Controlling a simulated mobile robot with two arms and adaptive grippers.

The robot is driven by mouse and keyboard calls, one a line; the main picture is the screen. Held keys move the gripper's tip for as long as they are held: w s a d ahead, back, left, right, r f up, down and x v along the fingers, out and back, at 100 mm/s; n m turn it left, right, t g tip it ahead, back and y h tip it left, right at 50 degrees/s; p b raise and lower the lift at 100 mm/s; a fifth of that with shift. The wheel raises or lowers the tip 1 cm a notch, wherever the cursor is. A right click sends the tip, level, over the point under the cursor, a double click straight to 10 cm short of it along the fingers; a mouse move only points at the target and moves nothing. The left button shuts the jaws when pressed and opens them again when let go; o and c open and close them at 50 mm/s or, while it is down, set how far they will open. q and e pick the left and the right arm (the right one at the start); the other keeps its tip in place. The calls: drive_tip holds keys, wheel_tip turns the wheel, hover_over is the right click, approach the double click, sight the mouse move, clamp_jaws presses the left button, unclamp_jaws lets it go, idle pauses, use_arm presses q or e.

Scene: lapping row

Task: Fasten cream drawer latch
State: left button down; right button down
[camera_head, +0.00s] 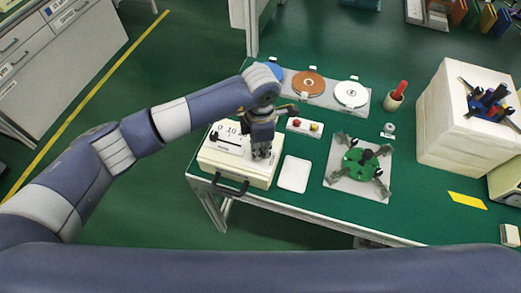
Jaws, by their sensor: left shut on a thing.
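A cream drawer box (228,167) sits at the left front corner of the green table, with a black handle (231,186) on its front and dark markings on its top. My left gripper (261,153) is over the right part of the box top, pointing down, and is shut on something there. The fingers hide what they hold, so I cannot make out the latch or its position. My right gripper is not in view.
Right of the box lie a white tray (293,174), a button box (305,127) and a plate with a green clamped fixture (359,165). Behind are coloured discs (308,83) and a cup with a red tool (394,101). A white block (459,125) stands at the right.

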use_arm(q)
drive_tip(key=n+b, duration=0.4)
drive_tip(key=n, duration=0.2)
drive_tip(key=shift+f, duration=0.1)
drive_tip(key=n+b, duration=0.1)
drive_tip(key=n, duration=0.2)
drive_tip(key=shift+n+b, duration=0.3)
drive_tip(key=shift+b, duration=0.1)
drive_tip(key=shift+n+b, duration=0.5)
drive_tip(key=shift+n, duration=0.7)
drive_tip(key=shift+r, duration=0.2)
drive_tip(key=c, duration=1.6)
unclamp_jaws()
drive_tip(key=shift+o, duration=0.2)
